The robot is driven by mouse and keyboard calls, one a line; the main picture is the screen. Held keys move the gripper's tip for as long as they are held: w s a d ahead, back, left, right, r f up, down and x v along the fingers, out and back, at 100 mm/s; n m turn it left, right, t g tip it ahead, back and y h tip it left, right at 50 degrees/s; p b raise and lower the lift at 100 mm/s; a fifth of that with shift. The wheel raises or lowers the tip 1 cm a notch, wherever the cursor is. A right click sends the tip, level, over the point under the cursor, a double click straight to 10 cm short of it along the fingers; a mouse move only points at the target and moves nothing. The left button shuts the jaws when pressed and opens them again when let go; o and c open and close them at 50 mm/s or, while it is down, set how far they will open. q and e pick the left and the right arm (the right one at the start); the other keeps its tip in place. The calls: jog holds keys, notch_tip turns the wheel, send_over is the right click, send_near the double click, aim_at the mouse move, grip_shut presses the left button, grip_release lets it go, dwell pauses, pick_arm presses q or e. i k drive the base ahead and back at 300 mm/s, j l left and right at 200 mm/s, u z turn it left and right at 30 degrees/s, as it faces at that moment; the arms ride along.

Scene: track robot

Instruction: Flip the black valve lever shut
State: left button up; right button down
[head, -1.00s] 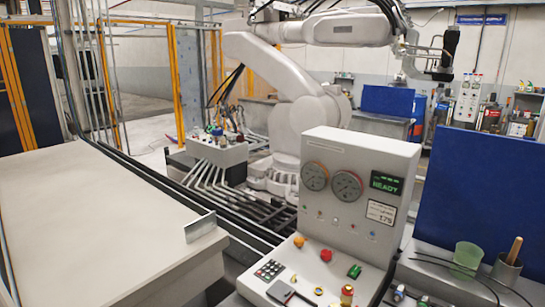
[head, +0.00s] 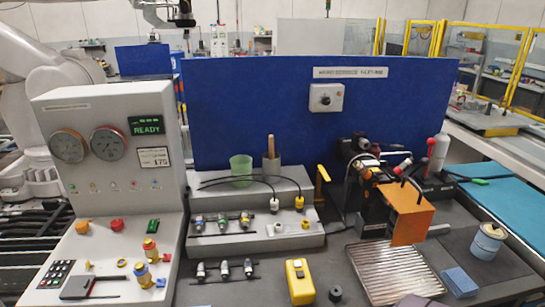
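I cannot pick out the black valve lever for sure in the head view. Brass fittings with yellow and blue parts (head: 150,249) stand at the right edge of the grey gauge console (head: 95,150) on the left. A yellow upright lever-like piece (head: 322,180) stands beside the stepped grey block (head: 285,239) in the middle. Small fittings (head: 222,222) sit in a row on that block, and another row (head: 224,269) lies in front of it. Dark handles show around the black clamp device (head: 362,165) at right, too small to identify. Neither of my grippers is in view.
A blue panel (head: 250,110) stands behind the bench. A green cup (head: 241,166), an orange plate (head: 406,212), a ribbed metal tray (head: 394,273), a yellow device (head: 299,281) and a light blue can (head: 487,241) crowd the bench. A teal mat (head: 505,200) lies at right.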

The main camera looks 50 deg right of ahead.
aim_at(424, 161)
jog(key=z, duration=1.85)
jog(key=i+l+u, duration=0.1)
jog(key=l, duration=0.25)
jog(key=i+l, duration=0.15)
jog(key=l, duration=0.25)
jog(key=i+l+u, duration=0.15)
jog(key=l, duration=0.2)
jog(key=k, duration=0.05)
